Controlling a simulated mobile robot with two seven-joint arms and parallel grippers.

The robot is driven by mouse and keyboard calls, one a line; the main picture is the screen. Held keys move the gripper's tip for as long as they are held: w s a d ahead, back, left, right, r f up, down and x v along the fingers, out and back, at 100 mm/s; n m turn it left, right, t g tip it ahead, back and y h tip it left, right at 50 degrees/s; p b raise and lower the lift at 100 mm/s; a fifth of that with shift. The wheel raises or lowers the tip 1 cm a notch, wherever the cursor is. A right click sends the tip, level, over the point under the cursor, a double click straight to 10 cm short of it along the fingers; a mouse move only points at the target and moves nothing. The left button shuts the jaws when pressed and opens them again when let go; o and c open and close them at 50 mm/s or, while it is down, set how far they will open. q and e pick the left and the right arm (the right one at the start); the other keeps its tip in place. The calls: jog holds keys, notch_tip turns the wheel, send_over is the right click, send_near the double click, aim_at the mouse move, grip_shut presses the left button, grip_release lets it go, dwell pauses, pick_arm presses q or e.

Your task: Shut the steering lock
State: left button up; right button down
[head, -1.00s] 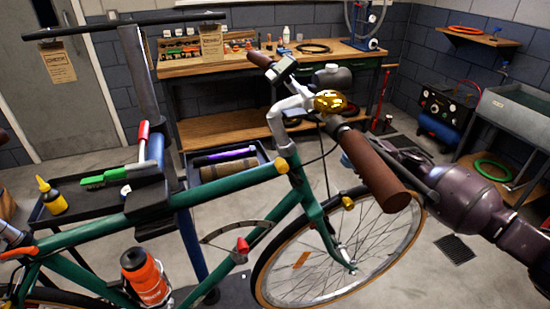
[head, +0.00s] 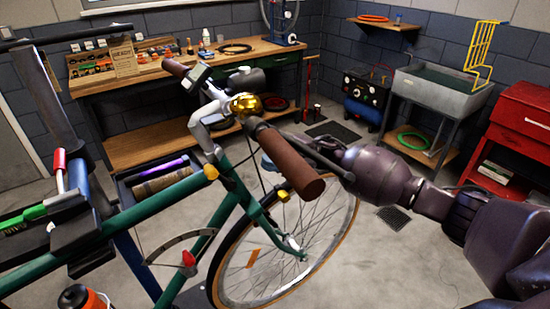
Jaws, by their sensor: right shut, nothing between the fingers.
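The green bicycle (head: 140,212) stands clamped in the work stand, its front wheel (head: 335,235) at the middle right. A grey curved bar with a red knob (head: 188,258) sits by the frame's lower tube; it may be the steering lock, and I cannot tell whether it is open or shut. The handlebar's brown grip (head: 290,160) points toward me. My right gripper (head: 318,152) is close behind this grip, partly hidden by it, shut and empty. I cannot tell whether it touches the handlebar. My left gripper is out of view.
A wooden workbench (head: 150,72) stands at the back. A grey wash basin (head: 440,92) and a red cabinet (head: 522,125) stand on the right. A gold bell (head: 244,105) is on the handlebar.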

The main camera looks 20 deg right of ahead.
aim_at(217, 172)
jog(key=shift+p+x, duration=1.25)
jog(key=shift+x, duration=3.85)
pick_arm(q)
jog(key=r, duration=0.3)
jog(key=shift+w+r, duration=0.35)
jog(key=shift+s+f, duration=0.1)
pick_arm(e)
jog(key=shift+w, duration=0.1)
